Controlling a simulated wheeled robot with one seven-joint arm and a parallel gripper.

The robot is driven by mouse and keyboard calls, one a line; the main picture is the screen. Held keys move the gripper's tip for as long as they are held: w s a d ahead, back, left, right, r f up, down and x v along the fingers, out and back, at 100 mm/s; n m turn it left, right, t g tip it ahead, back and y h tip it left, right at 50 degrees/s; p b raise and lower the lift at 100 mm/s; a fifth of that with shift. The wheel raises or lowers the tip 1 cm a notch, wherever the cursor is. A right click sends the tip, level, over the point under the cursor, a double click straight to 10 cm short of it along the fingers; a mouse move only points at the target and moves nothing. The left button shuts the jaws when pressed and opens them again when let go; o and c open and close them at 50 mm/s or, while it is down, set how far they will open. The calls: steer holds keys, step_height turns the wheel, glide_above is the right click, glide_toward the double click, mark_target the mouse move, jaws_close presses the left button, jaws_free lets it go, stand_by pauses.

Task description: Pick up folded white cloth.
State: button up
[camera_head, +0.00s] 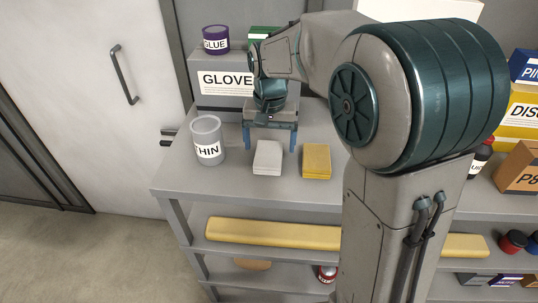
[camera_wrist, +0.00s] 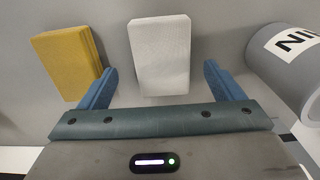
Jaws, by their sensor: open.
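The folded white cloth (camera_head: 267,157) lies flat on the grey shelf top, between the grey can and a folded yellow cloth. In the wrist view the white cloth (camera_wrist: 160,55) sits ahead of my gripper, between the lines of its two fingers, with its near end close to the palm bar. My gripper (camera_head: 269,139) is above and behind the white cloth in the head view, with blue fingers spread wide and pointing down. In the wrist view my gripper (camera_wrist: 158,85) is open and holds nothing. I cannot tell the exact height of the fingertips above the shelf.
The folded yellow cloth (camera_head: 316,161) lies close to the right of the white cloth. A grey can (camera_head: 207,140) marked "THIN" stands to the left. A box marked "GLOVE" (camera_head: 223,88) with a purple glue tin (camera_head: 215,39) on top stands behind. The shelf front is clear.

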mark_target(269, 153)
steer(key=shift+a+f+p, duration=0.1)
steer(key=shift+f+p, duration=0.2)
steer(key=shift+f, duration=1.6)
steer(key=c, duration=1.1)
steer(key=shift+o, duration=0.2)
steer(key=shift+r, duration=0.1)
steer(key=shift+w+r, duration=0.1)
steer(key=shift+r, duration=0.3)
steer(key=r, duration=0.1)
steer(key=r+b, duration=0.1)
steer(key=d+r, duration=0.1)
steer(key=shift+s+r, duration=0.25)
steer(key=shift+r, duration=0.1)
steer(key=s+d+r+b, duration=0.2)
steer(key=s+d+r, duration=0.3)
steer(key=d, duration=0.4)
steer(key=shift+s+r, duration=0.3)
steer(key=shift+r, duration=0.4)
